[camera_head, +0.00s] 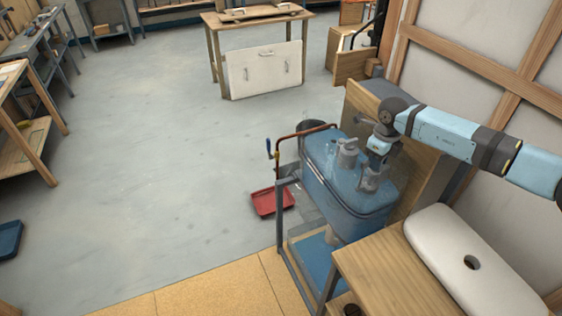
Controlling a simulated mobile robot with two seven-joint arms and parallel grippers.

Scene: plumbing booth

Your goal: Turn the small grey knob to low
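A blue tank (330,183) stands in a metal frame against a wooden panel. A grey fitting (347,152) rises from the left of its top. A second grey fitting (368,181) sits on the near right of the top. I cannot tell which of these, if either, is the small grey knob, and no setting marks are readable. My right arm comes in from the right. My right gripper (377,163) points down over the tank's right side, close to the second fitting. Whether it touches it, and how its fingers stand, is too small to see. My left gripper is out of view.
A red tray (272,201) lies on the floor. The floor at left is largely clear.

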